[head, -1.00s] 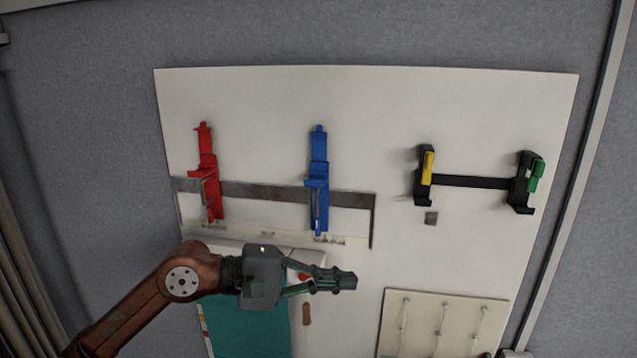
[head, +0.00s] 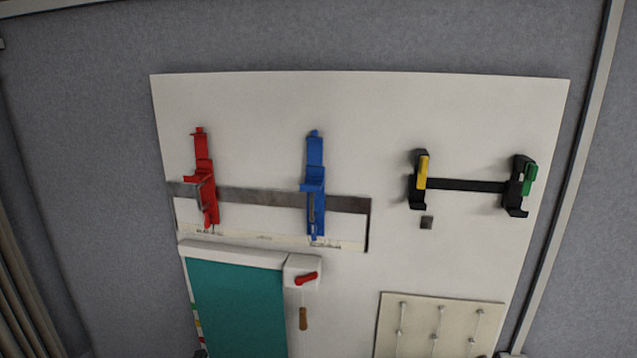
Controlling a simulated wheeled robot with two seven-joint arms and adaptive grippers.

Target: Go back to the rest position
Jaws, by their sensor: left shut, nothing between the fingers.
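Neither of my grippers shows in the head view at this moment, and I cannot tell from it where they are or how they stand. The white board (head: 250,100) fills the middle of the view against a grey surface, with no arm in front of it.
A red clamp-like part (head: 205,180) and a blue one (head: 314,180) cross a metal strip (head: 255,194). A black bar (head: 465,185) has yellow and green levers. Below are a teal panel (head: 238,305), a red lever (head: 306,278), a wooden handle (head: 303,318) and a cream panel (head: 421,325).

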